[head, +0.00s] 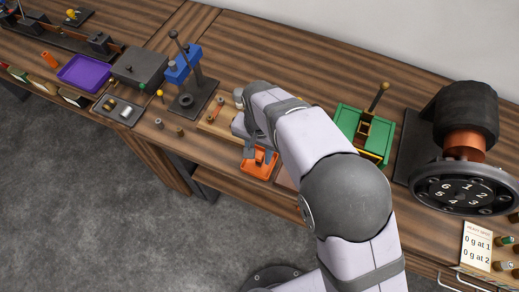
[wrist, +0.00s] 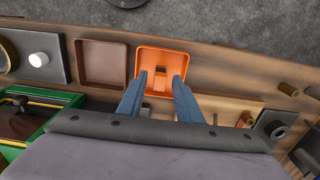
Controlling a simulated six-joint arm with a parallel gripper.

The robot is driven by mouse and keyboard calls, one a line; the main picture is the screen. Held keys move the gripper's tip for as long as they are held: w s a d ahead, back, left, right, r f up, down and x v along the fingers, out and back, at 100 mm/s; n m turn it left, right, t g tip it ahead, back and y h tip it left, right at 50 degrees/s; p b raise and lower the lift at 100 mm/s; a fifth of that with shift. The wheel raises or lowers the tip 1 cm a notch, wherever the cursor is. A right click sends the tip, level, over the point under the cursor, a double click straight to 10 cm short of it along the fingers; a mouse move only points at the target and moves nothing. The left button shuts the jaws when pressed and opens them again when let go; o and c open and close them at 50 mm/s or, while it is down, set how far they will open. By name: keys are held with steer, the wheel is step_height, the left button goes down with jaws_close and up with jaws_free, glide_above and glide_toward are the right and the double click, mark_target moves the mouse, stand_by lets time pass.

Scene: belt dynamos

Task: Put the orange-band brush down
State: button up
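The orange tray (head: 257,173) sits near the front edge of the bench, under my gripper. It also shows in the wrist view (wrist: 178,58). A small block-like piece with orange on it, apparently the orange-band brush (wrist: 160,80), is in the tray; its details are too small to make out. My gripper (wrist: 161,78) points down into the tray, with one finger on each side of the piece. The fingers are apart, and gaps seem to show between them and the piece. In the head view my arm hides part of the gripper and tray.
An empty brown tray (wrist: 103,62) lies directly beside the orange one. A wooden block (wrist: 228,108) is on the other side. A green machine (head: 362,125) and a dark press with a blue part (head: 184,63) stand nearby. A purple tray (head: 84,72) is further left.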

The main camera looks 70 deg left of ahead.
mark_target(260, 156)
steer(key=shift+r, duration=0.1)
step_height(260, 156, up, 12)
steer(key=b, duration=0.2)
steer(key=shift+b, duration=0.4)
steer(key=shift+r, duration=0.1)
stand_by(0.4)
